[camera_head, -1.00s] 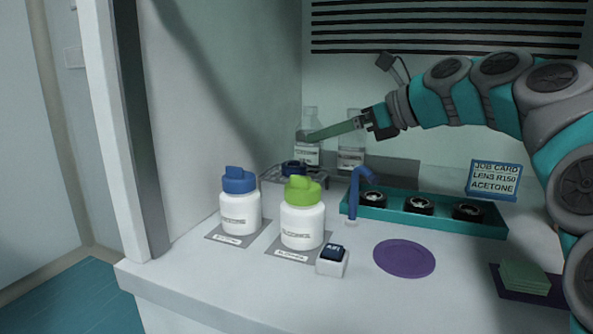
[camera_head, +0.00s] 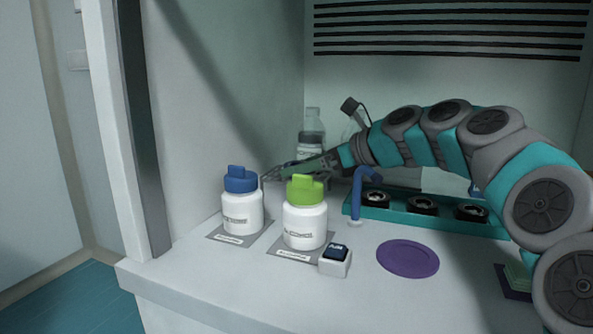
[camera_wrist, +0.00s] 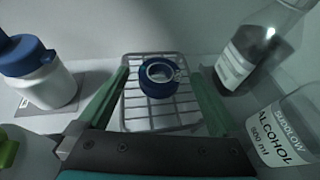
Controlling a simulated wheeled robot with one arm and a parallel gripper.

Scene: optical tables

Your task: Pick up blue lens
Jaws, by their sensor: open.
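The blue lens (camera_wrist: 159,78) is a dark blue ring with a pale centre. In the wrist view it sits on a wire rack (camera_wrist: 134,118), between the two green fingers of my gripper (camera_wrist: 162,85). The fingers are spread wide, with a gap on either side of the lens, and hold nothing. In the head view my gripper (camera_head: 290,170) reaches left over the rack area behind the green-capped bottle, and the lens is hidden there.
A blue-capped bottle (camera_head: 241,200) and a green-capped bottle (camera_head: 304,212) stand in front of the rack. Clear bottles, one an alcohol bottle (camera_wrist: 282,130), stand close on the right in the wrist view. A teal tray (camera_head: 397,213) holds several black rings. A purple disc (camera_head: 408,258) lies in front.

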